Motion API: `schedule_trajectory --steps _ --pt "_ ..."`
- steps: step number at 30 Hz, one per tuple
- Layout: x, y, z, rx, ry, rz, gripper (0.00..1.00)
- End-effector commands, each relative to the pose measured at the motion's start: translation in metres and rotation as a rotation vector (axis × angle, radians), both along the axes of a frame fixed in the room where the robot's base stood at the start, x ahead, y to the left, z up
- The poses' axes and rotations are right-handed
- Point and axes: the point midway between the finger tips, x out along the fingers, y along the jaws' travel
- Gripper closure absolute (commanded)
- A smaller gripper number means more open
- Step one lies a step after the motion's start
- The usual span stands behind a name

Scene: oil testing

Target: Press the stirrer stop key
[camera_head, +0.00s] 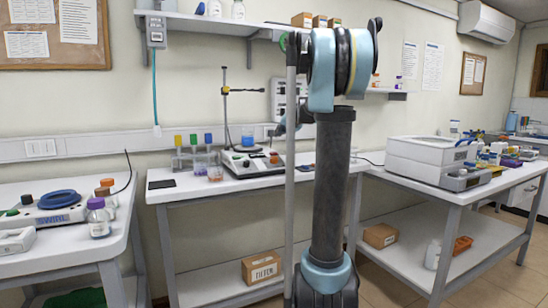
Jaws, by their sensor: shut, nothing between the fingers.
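A pale stirrer-like unit (250,164) stands on the middle bench with a beaker (248,136) of blue liquid on top. Its sloped front carries small coloured controls, among them a red-orange one (274,156) at the right. The labels are too small to read, so I cannot tell which is the stop key. My gripper (279,130) is shut and empty, small in view, above the unit's right side and apart from the controls as far as I can see. My arm partly hides it.
A clamp stand (226,105) rises behind the unit. Tubes with coloured caps (194,148) and a small beaker (215,172) stand to its left. A second device marked SWIRL (55,216) sits on the left bench. A white bath (432,158) stands on the right bench.

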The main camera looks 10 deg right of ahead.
Motion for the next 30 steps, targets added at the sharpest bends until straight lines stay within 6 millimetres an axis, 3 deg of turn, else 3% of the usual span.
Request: schedule_trajectory --steps 5,17,30 --pt "0.018 -0.008 0.007 0.021 -0.022 -0.02 1.0" --pt "0.019 -0.008 0.006 0.021 -0.023 -0.021 1.0" --pt "0.033 -0.003 -0.034 0.019 -0.023 -0.019 1.0"
